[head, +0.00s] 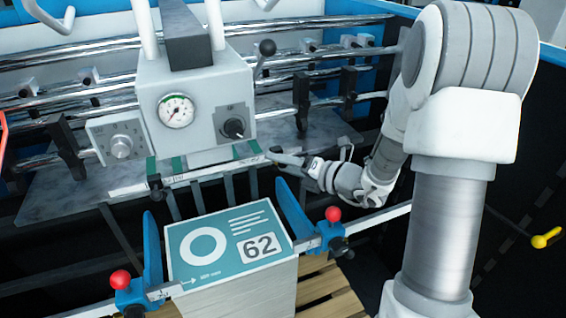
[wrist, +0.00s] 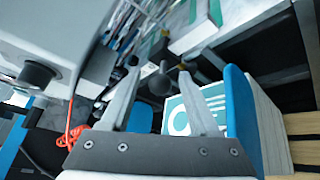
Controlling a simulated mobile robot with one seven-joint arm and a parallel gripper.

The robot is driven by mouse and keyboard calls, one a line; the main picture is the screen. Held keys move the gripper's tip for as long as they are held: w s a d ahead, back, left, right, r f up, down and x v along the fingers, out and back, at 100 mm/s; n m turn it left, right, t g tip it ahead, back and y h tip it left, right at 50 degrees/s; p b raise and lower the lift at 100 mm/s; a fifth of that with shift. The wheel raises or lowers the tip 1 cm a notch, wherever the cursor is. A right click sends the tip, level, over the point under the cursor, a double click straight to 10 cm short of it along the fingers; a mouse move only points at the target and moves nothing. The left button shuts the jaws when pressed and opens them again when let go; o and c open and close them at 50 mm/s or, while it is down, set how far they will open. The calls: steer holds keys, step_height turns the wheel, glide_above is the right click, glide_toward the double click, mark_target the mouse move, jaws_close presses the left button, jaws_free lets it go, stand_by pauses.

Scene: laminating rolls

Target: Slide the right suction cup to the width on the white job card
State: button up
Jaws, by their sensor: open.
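A white card printed 62 (head: 260,247) lies on the teal top sheet (head: 205,272) of a paper stack. Above the stack, a pale bar with marks (head: 205,172) runs across the machine front. A small dark fitting (head: 155,188), perhaps the left suction cup, sits at its left part. My gripper (head: 275,158) is at the bar's right end and largely hides what is there; I cannot make out the right suction cup in the head view. In the wrist view my gripper (wrist: 159,74) is open, with a dark rounded part (wrist: 158,84) showing between its fingers; contact is unclear.
Blue side guides (head: 292,217) (head: 152,250) with red knobs (head: 333,213) (head: 120,279) flank the stack. The grey machine head (head: 195,95), with gauge and dials, is close to my gripper's left. Metal rollers (head: 60,100) run behind. A wooden pallet (head: 325,285) is below.

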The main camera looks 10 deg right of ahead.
jaws_close()
stand_by(1.4)
